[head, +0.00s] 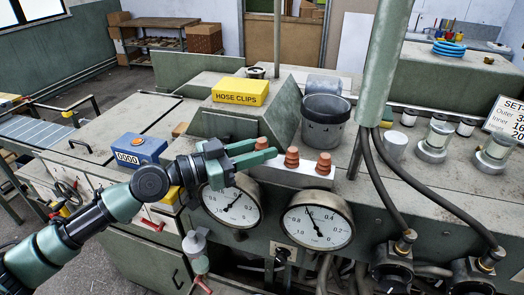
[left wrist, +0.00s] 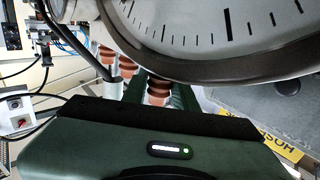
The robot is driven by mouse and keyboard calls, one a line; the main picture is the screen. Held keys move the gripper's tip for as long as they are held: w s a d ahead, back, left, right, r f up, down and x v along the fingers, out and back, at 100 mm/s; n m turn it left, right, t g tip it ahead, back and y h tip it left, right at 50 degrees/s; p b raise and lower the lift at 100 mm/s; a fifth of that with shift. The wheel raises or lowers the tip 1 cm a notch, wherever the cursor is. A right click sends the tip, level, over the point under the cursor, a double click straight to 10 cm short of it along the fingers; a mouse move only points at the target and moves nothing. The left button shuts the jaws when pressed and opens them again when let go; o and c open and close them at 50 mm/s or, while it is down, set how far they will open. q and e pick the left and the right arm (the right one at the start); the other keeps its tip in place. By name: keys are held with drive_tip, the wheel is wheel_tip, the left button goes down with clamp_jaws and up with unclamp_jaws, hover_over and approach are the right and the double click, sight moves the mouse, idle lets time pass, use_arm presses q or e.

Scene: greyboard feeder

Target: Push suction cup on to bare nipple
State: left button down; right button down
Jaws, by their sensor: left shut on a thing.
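My left gripper (head: 262,150) reaches in from the left above the pressure gauges. It is shut on a reddish-brown bellows suction cup (head: 261,143), which also shows between the green fingers in the left wrist view (left wrist: 158,92). Two similar cups, a middle one (head: 292,157) and a right one (head: 324,163), stand upright on a pale block (head: 300,175) to the right of the gripper. Whether the held cup touches the block is unclear. I cannot make out a bare nipple in either view. My right gripper is not in view.
Two round gauges, a left one (head: 232,202) and a right one (head: 317,220), sit just below the gripper. A yellow hose clips box (head: 240,92) and a dark grey bucket (head: 326,120) stand behind. A green column (head: 386,65) and black hoses (head: 385,185) are to the right.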

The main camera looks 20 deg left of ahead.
use_arm(q)
drive_tip(key=shift+r+p, duration=0.8)
drive_tip(key=shift+r, duration=0.6)
